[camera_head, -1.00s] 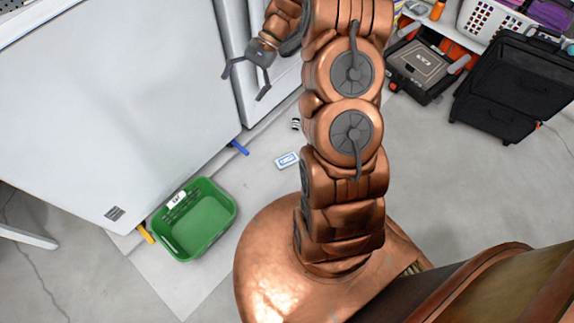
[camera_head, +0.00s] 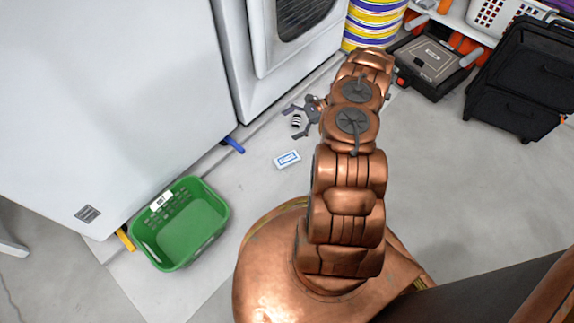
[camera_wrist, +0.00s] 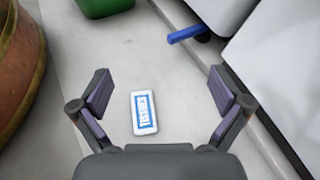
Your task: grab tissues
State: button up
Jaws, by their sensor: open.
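The tissues are a small white pack with a blue label, lying flat on the floor (camera_head: 287,159). In the wrist view the pack (camera_wrist: 145,112) reads "TISSUES" and lies between the two fingers, a little left of centre. My gripper (camera_head: 290,122) is open and empty. In the head view it is above and beyond the pack, near the white cabinet's base. In the wrist view both fingers (camera_wrist: 160,88) are spread wide, with the pack below them and not touched.
A green basket (camera_head: 185,228) stands on the floor to the left. A blue foot (camera_head: 233,145) sticks out under the white cabinet (camera_head: 110,100).

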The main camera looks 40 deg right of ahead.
aim_at(288, 158)
jog(key=s+d+f+m+b, duration=0.1)
jog(key=s+f, duration=0.1)
jog(key=f, duration=0.3)
jog(key=s+d+f+m+t+b, duration=0.1)
jog(key=s+d+f+b, duration=0.1)
jog(key=f, duration=0.4)
jog(key=s+d+f+m+t+b, duration=0.1)
jog(key=s+f+b, duration=0.1)
jog(key=f, duration=0.4)
jog(key=shift+d+m, duration=0.3)
jog(key=shift+d, duration=0.05)
jog(key=shift+b+x, duration=0.45)
jog(key=shift+x, duration=0.8)
jog(key=shift+w+r+b+x, duration=0.15)
jog(key=shift+b+x, duration=0.4)
jog(key=shift+x, duration=0.35)
jog(key=shift+w+r+b+x, duration=0.1)
jog(key=shift+b+x, duration=0.4)
jog(key=shift+x, duration=0.35)
jog(key=shift+w+r+b+x, duration=0.15)
jog(key=shift+b+x, duration=0.4)
jog(key=shift+x, duration=0.35)
jog(key=shift+d, duration=0.15)
jog(key=shift+c, duration=0.4)
jog(key=c, duration=1.2)
